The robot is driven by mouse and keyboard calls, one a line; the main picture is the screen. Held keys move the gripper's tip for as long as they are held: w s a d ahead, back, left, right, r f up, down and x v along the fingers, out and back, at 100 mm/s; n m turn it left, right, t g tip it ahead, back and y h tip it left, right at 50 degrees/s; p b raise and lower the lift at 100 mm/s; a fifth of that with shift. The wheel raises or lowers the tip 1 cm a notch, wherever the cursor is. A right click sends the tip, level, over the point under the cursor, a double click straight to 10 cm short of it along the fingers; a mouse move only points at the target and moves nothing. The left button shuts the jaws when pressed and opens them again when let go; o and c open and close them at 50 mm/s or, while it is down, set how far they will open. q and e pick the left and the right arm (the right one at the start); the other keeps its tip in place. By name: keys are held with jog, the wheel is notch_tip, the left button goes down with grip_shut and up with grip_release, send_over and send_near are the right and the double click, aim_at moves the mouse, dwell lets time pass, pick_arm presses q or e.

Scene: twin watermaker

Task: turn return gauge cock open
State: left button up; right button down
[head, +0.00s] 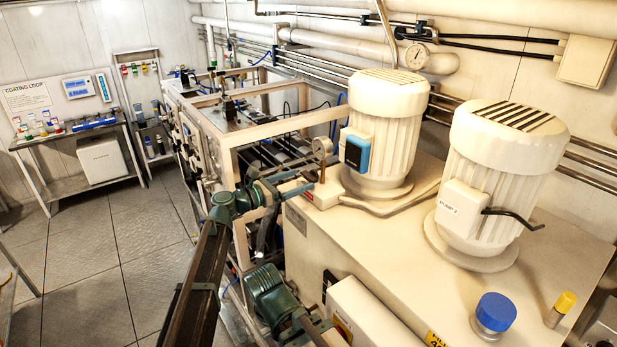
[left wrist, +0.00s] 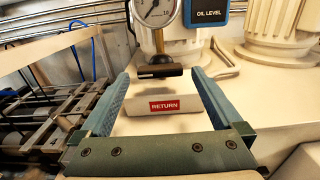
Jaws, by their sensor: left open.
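The return gauge (head: 322,146) is a round dial on a short stem above a white block with a red RETURN label (left wrist: 164,105). The cock's black bar handle (left wrist: 160,71) lies crosswise below the gauge (left wrist: 155,10) in the left wrist view. My left gripper (left wrist: 160,86) is open, its two blue-green fingers spread on either side of the block and handle, with nothing gripped. In the head view my left gripper (head: 290,184) reaches the block (head: 323,194) from the left. The handle is too small there to make out clearly. My right gripper is not in view.
Two large white motors (head: 383,135) and (head: 499,180) stand on the cream tank top behind and right. A blue oil level box (left wrist: 207,14) is close behind the gauge. A metal frame with pipes (head: 270,135) lies left. A blue cap (head: 495,312) sits at front right.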

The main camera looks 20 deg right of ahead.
aim_at(306, 177)
pick_arm(q)
jog(key=shift+x, duration=2.25)
jog(key=c, duration=1.2)
